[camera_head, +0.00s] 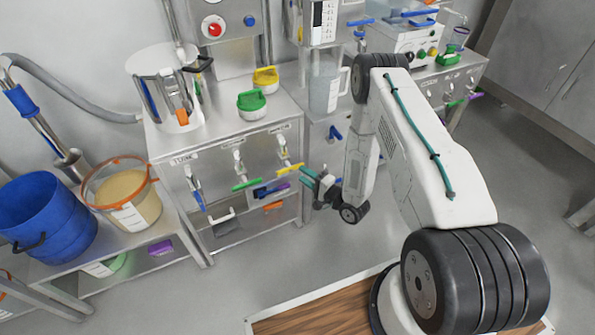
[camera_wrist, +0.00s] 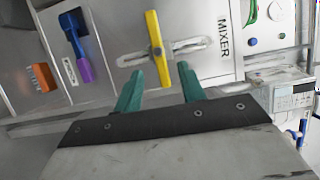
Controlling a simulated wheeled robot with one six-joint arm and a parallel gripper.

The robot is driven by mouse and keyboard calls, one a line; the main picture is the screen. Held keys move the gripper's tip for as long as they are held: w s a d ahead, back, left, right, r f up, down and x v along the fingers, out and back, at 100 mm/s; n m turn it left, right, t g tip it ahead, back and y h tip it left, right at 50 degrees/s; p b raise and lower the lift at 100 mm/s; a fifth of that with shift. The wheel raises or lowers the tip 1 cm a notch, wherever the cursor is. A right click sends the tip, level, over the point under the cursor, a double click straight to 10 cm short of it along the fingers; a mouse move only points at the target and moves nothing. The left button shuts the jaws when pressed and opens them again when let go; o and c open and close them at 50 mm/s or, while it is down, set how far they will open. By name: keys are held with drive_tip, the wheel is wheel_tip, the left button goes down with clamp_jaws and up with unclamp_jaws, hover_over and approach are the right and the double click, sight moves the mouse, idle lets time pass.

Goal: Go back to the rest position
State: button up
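My gripper (camera_wrist: 160,68) is open in the wrist view, its two green fingers spread apart with nothing between them. A yellow valve handle (camera_wrist: 153,40) lies just beyond the fingertips, its lower end reaching toward the gap. In the head view my gripper (camera_head: 310,178) hangs low in front of the steel cabinet, just right of the yellow handle (camera_head: 290,168). My arm reaches forward and down from the lower right. I cannot tell whether a finger touches the handle.
The steel cabinet (camera_head: 205,240) carries several valves, including one with a green handle (camera_head: 246,184). A MIXER label (camera_wrist: 224,36) is near the yellow handle. A blue bucket (camera_head: 45,215) and a clear tub (camera_head: 122,195) stand left. Grey floor (camera_head: 270,270) is clear in front.

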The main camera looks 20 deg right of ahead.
drive_tip(key=shift+v, duration=0.9)
drive_tip(key=shift+f, duration=0.1)
